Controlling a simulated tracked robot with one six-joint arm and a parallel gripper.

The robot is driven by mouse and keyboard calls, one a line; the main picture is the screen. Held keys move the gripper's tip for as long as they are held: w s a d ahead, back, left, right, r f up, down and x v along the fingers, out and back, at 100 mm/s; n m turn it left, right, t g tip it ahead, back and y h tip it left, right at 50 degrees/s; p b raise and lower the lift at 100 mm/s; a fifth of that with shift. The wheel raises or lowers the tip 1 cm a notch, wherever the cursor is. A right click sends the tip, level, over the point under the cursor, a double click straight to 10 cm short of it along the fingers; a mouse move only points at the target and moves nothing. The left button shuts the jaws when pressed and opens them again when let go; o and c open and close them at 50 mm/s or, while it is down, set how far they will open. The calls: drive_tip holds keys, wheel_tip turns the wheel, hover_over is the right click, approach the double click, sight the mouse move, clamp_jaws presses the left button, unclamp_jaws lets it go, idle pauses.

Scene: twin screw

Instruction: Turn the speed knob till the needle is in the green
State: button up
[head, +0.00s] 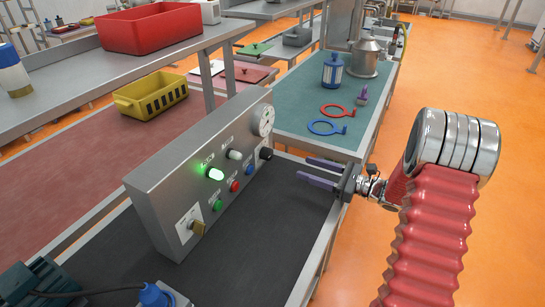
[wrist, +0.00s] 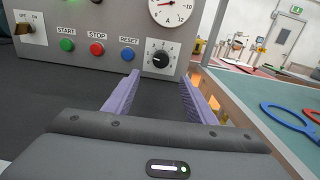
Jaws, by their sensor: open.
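The speed knob (head: 266,153) is a small black dial at the right end of the grey control panel (head: 165,190). In the wrist view the knob (wrist: 161,58) has a marked scale around it. The white gauge (head: 263,120) sits above it; the wrist view cuts off the gauge (wrist: 172,12) at the top. A short red mark shows there, but I cannot read the needle against a green zone. My gripper (head: 301,168) is open and empty, in front of the knob and apart from it. In the wrist view the purple fingers of my gripper (wrist: 160,80) point toward the knob.
The panel also bears a red stop button (wrist: 97,49), a green start button (wrist: 67,45), a blue reset button (wrist: 127,53), a lit green lamp (head: 214,173) and a switch (head: 196,228). Blue and red rings (head: 327,127) lie on the green bench. The dark bench before the panel is mostly clear.

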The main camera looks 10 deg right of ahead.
sight(271, 155)
drive_tip(key=shift+w, duration=0.1)
idle(0.3)
drive_tip(key=x, duration=1.3)
drive_tip(key=shift+w+a+f, duration=0.1)
drive_tip(key=shift+w+a, duration=0.1)
drive_tip(key=shift+w, duration=0.05)
drive_tip(key=c, duration=1)
